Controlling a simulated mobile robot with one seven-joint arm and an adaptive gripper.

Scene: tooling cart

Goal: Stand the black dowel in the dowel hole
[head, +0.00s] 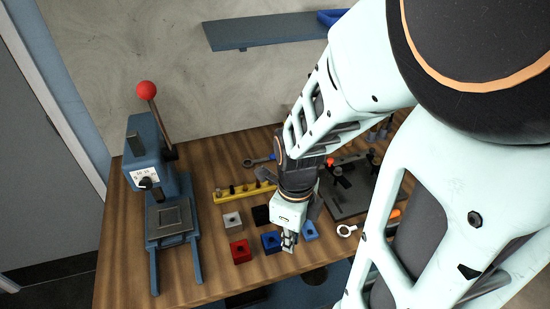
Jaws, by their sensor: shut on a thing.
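My gripper (289,243) points down over the front part of the wooden cart top, by the blue blocks. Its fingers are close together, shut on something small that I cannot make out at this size. I cannot pick out the black dowel for certain. I cannot identify the dowel hole either. Square blocks with a dark spot in the top stand around the gripper: a white block (232,220), a red block (240,251), a blue block (270,242) and another blue block (310,231). A black block (261,215) is partly behind the gripper.
A blue arbor press (160,205) with a red-knobbed lever stands at the left. A yellow rail (245,192) with pegs lies behind the blocks. A dark plate (347,199) with fittings is at the right, partly behind my arm.

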